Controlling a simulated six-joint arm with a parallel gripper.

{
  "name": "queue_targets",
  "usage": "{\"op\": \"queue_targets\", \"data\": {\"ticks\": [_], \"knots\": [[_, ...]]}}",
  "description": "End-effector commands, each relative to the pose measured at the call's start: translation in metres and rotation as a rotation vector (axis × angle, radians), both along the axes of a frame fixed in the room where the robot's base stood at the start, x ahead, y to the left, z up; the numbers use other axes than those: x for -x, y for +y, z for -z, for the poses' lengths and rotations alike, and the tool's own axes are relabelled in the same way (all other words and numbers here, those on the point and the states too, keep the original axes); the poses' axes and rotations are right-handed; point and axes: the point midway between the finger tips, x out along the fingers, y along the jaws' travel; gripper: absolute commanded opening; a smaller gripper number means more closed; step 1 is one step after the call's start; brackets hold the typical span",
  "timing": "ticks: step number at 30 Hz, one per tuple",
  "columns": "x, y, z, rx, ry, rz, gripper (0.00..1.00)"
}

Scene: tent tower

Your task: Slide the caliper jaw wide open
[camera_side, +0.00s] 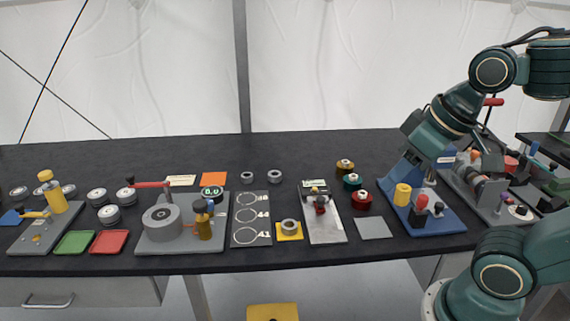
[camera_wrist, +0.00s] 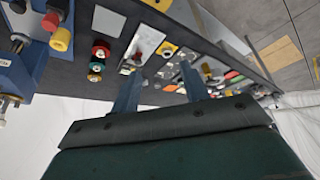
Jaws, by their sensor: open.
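The caliper appears to be the pale grey plate (camera_side: 327,229) in the middle of the bench, with a small display at its back and a red-knobbed slider (camera_side: 320,205) on it. How far its jaw stands open is too small to tell. The plate also shows in the wrist view (camera_wrist: 149,38), beyond my fingers. My gripper (camera_wrist: 161,78) is open, with two blue-grey fingers apart and nothing between them. In the side view my wrist hangs over the blue fixture, right of the plate and apart from it; my fingers are hard to separate from the blue fixture there.
Brown, teal and red spools (camera_side: 362,201) stand just right of the plate. A yellow block with a ring (camera_side: 289,229) is on its left. A grey square (camera_side: 374,228) lies in front of the spools. The blue fixture (camera_side: 441,220) with coloured knobs stands farther right.

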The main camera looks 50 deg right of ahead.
Motion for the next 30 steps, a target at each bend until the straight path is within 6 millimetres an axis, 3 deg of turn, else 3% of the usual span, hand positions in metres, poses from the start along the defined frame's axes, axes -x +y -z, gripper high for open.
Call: {"op": "queue_targets", "data": {"ticks": [16,30], "knots": [[-0.087,-0.029,-0.008,0.008,0.187,0.048,0.45],[-0.168,-0.071,0.023,-0.009,0.355,0.086,0.45]]}}
